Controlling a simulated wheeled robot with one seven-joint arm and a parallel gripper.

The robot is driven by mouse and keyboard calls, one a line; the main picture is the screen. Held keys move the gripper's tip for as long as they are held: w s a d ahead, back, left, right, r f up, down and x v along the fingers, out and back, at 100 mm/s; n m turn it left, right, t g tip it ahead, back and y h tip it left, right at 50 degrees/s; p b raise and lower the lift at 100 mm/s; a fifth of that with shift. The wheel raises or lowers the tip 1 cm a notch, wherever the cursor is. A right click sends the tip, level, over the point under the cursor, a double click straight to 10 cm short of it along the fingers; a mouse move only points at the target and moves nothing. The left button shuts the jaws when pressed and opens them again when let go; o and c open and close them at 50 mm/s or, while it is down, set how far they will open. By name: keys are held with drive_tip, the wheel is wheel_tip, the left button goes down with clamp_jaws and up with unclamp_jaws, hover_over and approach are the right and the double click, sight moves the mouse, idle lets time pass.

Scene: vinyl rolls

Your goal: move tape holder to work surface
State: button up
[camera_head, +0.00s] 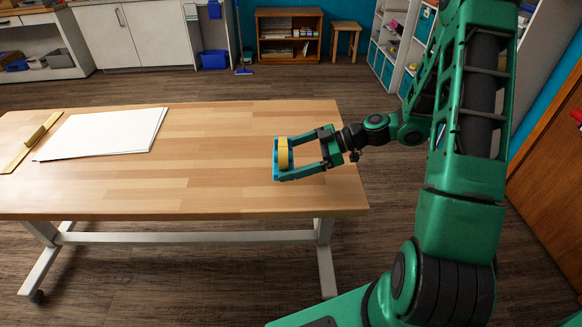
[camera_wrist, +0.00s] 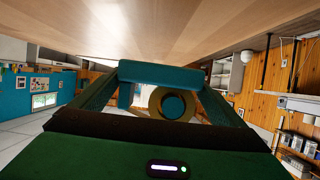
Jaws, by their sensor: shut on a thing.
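The tape holder (camera_head: 277,160) is a small blue piece with a yellow tape roll (camera_head: 284,153) on it. My gripper (camera_head: 282,160) is shut on it near the right end of the wooden table (camera_head: 215,135). In the wrist view the tape holder (camera_wrist: 158,73) lies across the far end between my fingers, with the ring of tape (camera_wrist: 157,101) in front of it. The wooden surface fills the top of the wrist view. I cannot tell whether the holder touches the table.
A stack of white sheets (camera_head: 105,132) lies on the left of the table, beside a yellow ruler-like strip (camera_head: 17,157) with a handle. The middle of the table is clear. A shelf (camera_head: 288,38) and a stool (camera_head: 345,32) stand at the back wall.

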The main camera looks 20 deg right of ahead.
drive_tip(key=shift+w+d+f, duration=0.7)
drive_tip(key=shift+w, duration=0.25)
drive_tip(key=shift+f, duration=2)
drive_tip(key=o, duration=1)
drive_tip(key=v, duration=1.2)
